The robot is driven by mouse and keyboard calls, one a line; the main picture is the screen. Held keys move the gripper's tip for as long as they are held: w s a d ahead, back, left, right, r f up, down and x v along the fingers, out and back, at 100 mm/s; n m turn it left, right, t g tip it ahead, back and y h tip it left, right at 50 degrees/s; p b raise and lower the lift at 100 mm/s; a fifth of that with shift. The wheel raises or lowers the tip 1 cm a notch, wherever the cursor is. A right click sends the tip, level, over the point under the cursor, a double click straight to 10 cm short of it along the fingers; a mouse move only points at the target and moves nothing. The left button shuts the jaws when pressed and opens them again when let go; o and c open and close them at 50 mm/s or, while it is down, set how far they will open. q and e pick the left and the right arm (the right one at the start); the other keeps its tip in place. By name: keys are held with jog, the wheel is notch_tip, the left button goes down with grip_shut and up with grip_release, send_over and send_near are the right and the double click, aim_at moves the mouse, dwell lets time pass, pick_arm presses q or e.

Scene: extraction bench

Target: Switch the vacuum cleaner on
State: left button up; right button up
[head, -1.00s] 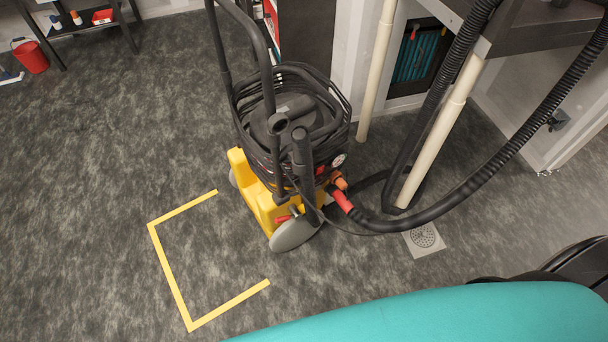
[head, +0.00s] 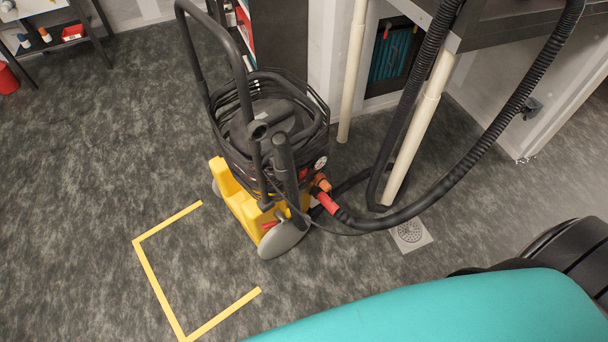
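The vacuum cleaner (head: 262,135) stands upright on the grey floor near the middle of the head view. It has a black drum wrapped in black cable, a yellow base (head: 236,205), grey wheels and a tall black push handle (head: 232,52). A black hose (head: 455,180) joins it at a red and orange connector (head: 325,198) and runs up to the right. A small round light-coloured mark (head: 320,163) shows on the drum's right side. I cannot make out a power switch. Neither of my grippers is in view.
Yellow floor tape (head: 160,288) marks a corner left of the cleaner. Cream pipes (head: 418,130) and a grey bench (head: 500,28) stand at the right, with a floor drain (head: 409,233) below. A dark shelf (head: 72,35) is at the upper left. Floor on the left is clear.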

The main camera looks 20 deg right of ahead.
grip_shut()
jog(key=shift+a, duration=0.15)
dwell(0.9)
